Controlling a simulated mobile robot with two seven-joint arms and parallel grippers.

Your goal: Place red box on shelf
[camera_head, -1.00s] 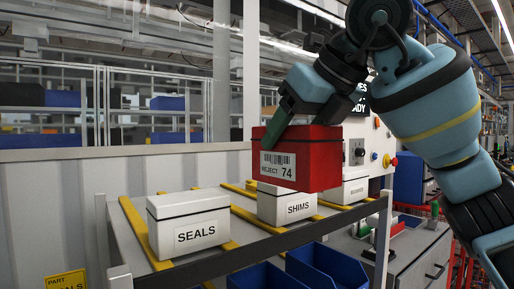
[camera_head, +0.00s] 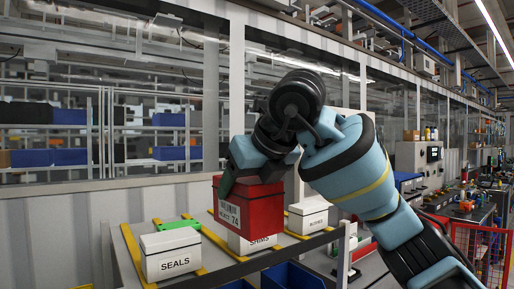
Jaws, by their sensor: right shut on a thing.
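The red box (camera_head: 249,208) with a white REJECT 74 label is held in my right gripper (camera_head: 229,178), which is shut on its upper left part. The shelf (camera_head: 301,247) is a sloping rack with yellow strips. The red box hides most of the white SHIMS box (camera_head: 255,244) on it. I cannot tell whether the two touch. My left gripper is not in view.
The white SEALS box (camera_head: 170,257) stands on the shelf at the left, with a green object (camera_head: 178,224) behind it. Another white box (camera_head: 308,216) stands at the right. Blue bins (camera_head: 292,276) sit below the shelf's front rail. A pale wall panel rises behind.

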